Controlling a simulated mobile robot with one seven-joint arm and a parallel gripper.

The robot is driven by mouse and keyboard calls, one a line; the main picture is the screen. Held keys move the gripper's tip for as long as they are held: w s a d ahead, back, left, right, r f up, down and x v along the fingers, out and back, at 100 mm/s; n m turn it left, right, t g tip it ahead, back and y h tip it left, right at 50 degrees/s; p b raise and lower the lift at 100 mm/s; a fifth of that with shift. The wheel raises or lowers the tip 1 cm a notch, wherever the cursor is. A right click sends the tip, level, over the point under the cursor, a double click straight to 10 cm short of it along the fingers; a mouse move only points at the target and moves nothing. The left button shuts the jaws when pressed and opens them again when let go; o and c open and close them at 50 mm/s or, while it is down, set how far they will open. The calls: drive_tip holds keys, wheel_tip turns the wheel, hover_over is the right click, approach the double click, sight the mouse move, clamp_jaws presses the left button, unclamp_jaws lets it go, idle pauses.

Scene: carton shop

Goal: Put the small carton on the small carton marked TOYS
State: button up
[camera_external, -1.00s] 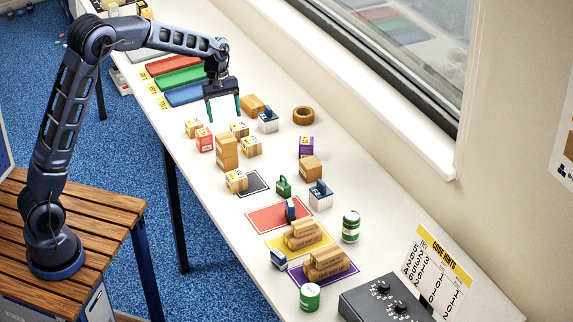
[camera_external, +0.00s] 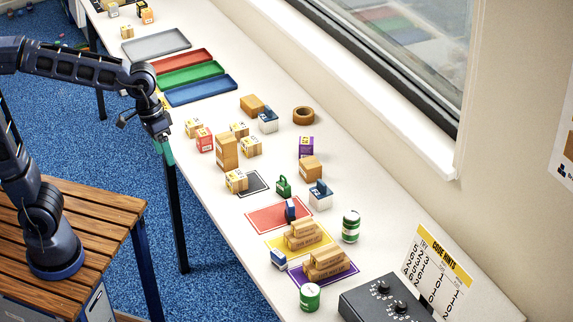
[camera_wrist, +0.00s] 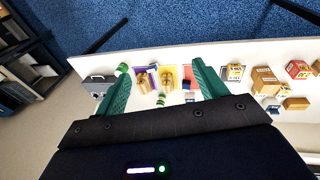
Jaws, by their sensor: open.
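Several small tan cartons with light labels stand on the white table: one (camera_external: 193,127) at the left, one (camera_external: 239,130) behind the tall carton, one (camera_external: 251,147) right of the tall carton, and one (camera_external: 236,181) at the black-edged mat. Their print is too small to read, so I cannot tell which is marked TOYS. A small carton (camera_wrist: 235,71) also shows in the wrist view, right of my fingers. My gripper (camera_external: 168,158) is open and empty, off the table's near edge, apart from every carton. Its green fingers (camera_wrist: 162,80) spread wide in the wrist view.
A tall carton (camera_external: 227,152) and a red carton (camera_external: 204,140) stand among the small ones. Blue (camera_external: 201,90), green (camera_external: 190,74) and grey (camera_external: 157,44) trays lie farther back. Red (camera_external: 262,222) and purple (camera_external: 302,280) mats carry objects. A tape roll (camera_external: 303,115) lies near the window.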

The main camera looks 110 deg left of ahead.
drive_tip(key=s+d+f+m+t, duration=0.1)
drive_tip(key=s+d+f+m, duration=0.1)
drive_tip(key=s+d+m, duration=0.7)
drive_tip(key=s+d, duration=0.5)
drive_tip(key=shift+d+f+m+t+y, duration=0.15)
drive_tip(key=shift+d+m+t+y, duration=0.15)
drive_tip(key=shift+d+y, duration=0.1)
